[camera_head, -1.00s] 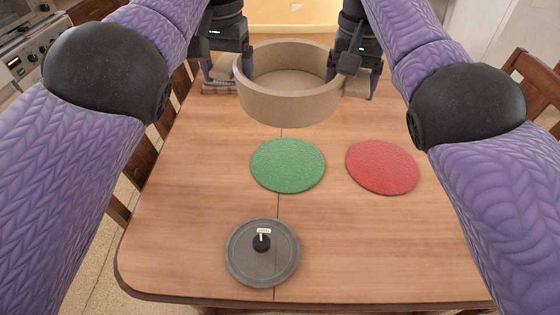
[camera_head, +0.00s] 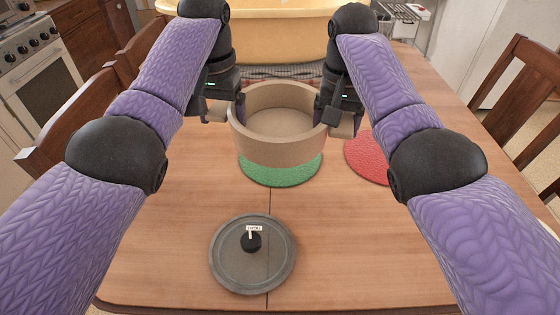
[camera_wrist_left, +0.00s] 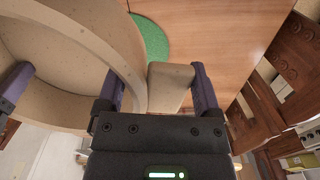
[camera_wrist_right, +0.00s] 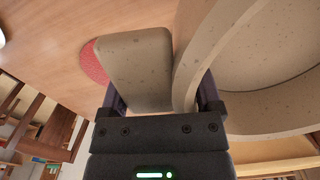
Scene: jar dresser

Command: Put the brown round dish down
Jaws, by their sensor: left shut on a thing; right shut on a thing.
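The brown round dish (camera_head: 275,152), an open beige-brown pot with two side handles, is held level between my two grippers. It covers the far part of the green round mat (camera_head: 282,178), whose near edge shows below it. I cannot tell whether the dish touches the mat. My left gripper (camera_head: 226,115) is shut on the dish's left handle, which also shows between its fingers in the left wrist view (camera_wrist_left: 168,85). My right gripper (camera_head: 338,122) is shut on the right handle, seen in the right wrist view (camera_wrist_right: 138,70).
A red round mat (camera_head: 367,158) lies right of the green one, partly behind my right arm. A grey round lid (camera_head: 252,277) with a black labelled knob lies at the table's front. A yellow tub (camera_head: 285,35) stands at the back. Chairs flank the wooden table (camera_head: 330,240).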

